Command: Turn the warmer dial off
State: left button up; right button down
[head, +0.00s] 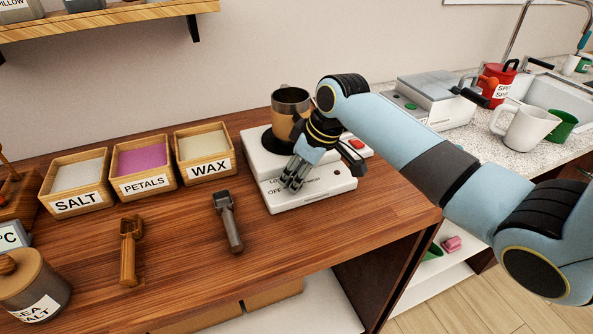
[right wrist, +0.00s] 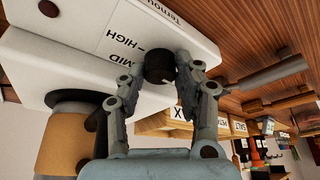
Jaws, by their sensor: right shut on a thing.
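The white warmer (head: 318,197) stands on the wooden counter, with OFF and LOW print partly visible on its front panel. It also shows in the right wrist view (right wrist: 85,45), with MID and HIGH printed beside the dial. The dark round dial (right wrist: 158,66) sits between the fingertips of my right gripper (right wrist: 161,72), which is shut on it. In the head view my right gripper (head: 293,181) reaches down to the panel and hides the dial. The dial's exact setting cannot be told. My left gripper is out of view.
A dark pot with a tan band (head: 291,103) stands on the warmer, behind my gripper. Boxes marked SALT (head: 77,204), PETALS (head: 146,187) and WAX (head: 209,169) stand left. A grey scoop (head: 229,222) and a wooden scoop (head: 131,252) lie in front. A red switch (head: 356,144) is at right.

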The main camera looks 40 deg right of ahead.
jog(key=c, duration=2.1)
grip_release()
jog(key=shift+n+g, duration=0.3)
jog(key=shift+n, duration=0.4)
jog(key=shift+o, duration=0.2)
jog(key=o, duration=1.1)
jog(key=shift+r, duration=0.1)
jog(key=shift+s+d+r, duration=0.1)
jog(key=shift+d+r, duration=0.05)
jog(key=shift+r, duration=0.15)
jog(key=shift+s+d+r, duration=0.25)
jog(key=shift+s+r, duration=0.1)
jog(key=shift+r, duration=0.15)
jog(key=shift+s+d+r, duration=0.2)
jog(key=shift+s+r, duration=0.15)
jog(key=shift+r, duration=0.15)
jog(key=s+d, duration=0.2)
jog(key=s, duration=0.1)
jog(key=s+d, duration=0.2)
jog(key=s, duration=0.1)
jog(key=s+d, duration=0.2)
jog(key=s, duration=0.1)
jog(key=shift+s, duration=0.25)
